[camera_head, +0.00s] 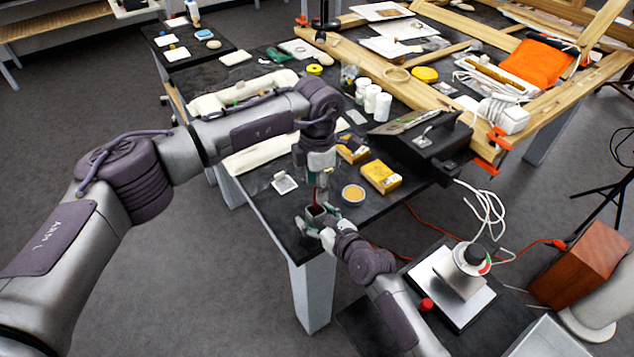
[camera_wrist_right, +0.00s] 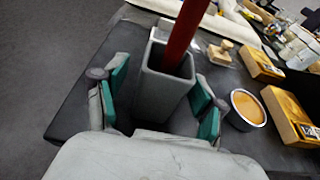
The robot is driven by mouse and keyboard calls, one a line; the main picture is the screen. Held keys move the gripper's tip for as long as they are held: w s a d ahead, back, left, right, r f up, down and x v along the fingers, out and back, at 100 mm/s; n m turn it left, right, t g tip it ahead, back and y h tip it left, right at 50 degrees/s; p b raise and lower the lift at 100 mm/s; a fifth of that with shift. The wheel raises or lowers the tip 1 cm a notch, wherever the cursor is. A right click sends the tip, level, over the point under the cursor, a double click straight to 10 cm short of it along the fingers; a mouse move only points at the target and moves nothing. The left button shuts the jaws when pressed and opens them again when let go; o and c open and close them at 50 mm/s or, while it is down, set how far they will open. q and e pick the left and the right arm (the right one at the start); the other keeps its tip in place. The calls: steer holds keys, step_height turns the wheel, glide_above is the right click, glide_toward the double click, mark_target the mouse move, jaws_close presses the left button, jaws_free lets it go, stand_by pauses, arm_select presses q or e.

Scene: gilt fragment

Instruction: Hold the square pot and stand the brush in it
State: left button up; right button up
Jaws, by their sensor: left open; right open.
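The grey square pot (camera_head: 316,211) stands near the front corner of the black table; it fills the middle of the right wrist view (camera_wrist_right: 160,98). The brush (camera_head: 315,194) has a red-brown handle, which also shows in the right wrist view (camera_wrist_right: 183,38). The handle rises from inside the pot, slightly tilted; its lower end is hidden in the pot. My left gripper (camera_head: 317,177) is open above the pot, around the upper handle. My right gripper (camera_wrist_right: 160,88) is open, with its teal-padded fingers on either side of the pot; contact is unclear.
A round tin with yellow contents (camera_head: 353,194) and yellow boxes (camera_head: 380,177) stand right of the pot. A small white square dish (camera_head: 284,183) lies to its left. A black device (camera_head: 425,145) and white jars (camera_head: 372,98) are farther back. The table edge is close to the pot.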

steer(key=shift+s, duration=0.1)
steer(key=v, duration=1.1)
steer(key=shift+s+d+r, duration=0.25)
